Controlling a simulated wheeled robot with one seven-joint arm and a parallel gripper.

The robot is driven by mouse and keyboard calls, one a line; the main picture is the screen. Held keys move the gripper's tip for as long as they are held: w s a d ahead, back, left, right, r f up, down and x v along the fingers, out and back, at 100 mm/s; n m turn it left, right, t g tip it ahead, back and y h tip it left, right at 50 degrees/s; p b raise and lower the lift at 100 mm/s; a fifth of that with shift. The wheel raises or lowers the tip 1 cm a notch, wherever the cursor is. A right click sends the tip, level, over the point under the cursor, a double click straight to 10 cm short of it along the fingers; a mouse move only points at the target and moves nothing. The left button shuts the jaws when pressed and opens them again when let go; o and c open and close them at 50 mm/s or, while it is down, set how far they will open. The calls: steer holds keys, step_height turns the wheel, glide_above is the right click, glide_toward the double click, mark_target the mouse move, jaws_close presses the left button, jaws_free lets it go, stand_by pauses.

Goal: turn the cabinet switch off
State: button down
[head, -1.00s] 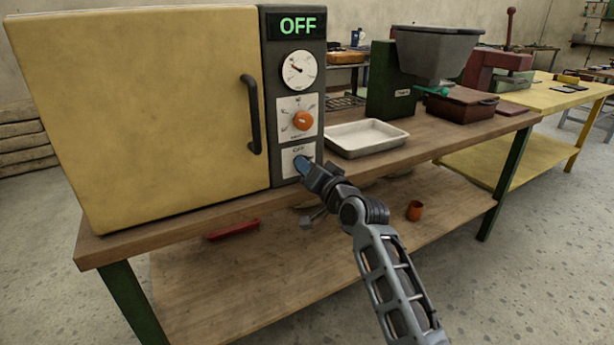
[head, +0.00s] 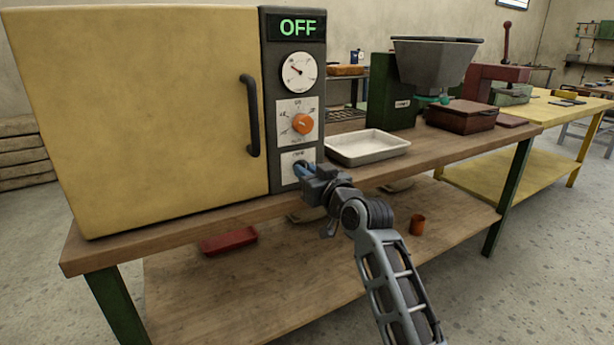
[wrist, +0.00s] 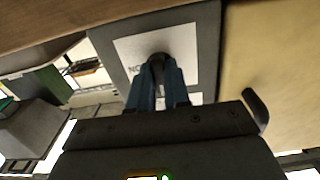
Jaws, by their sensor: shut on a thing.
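The yellow cabinet (head: 150,110) stands on the wooden bench with its door closed. Its dark control panel (head: 285,75) has a display (head: 298,27) reading OFF in green, a round gauge, an orange knob (head: 302,124) and a white switch plate (head: 290,157) at the bottom. My gripper (head: 303,170) is at that plate. In the wrist view its blue fingers (wrist: 160,88) are shut on the dark switch lever (wrist: 157,62), which stands out from the plate (wrist: 190,50). The fingers hide most of the lever, so its exact position is unclear.
The cabinet's door handle (head: 251,115) juts out left of the panel. A white tray (head: 368,148) lies on the bench (head: 440,150) just right of the panel. A hopper machine (head: 435,60) stands farther right. A red tray and an orange cup are on the lower shelf.

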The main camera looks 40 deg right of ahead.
steer(key=shift+f, duration=0.15)
steer(key=c, duration=1.1)
jaws_free()
steer(key=shift+v, duration=3.9)
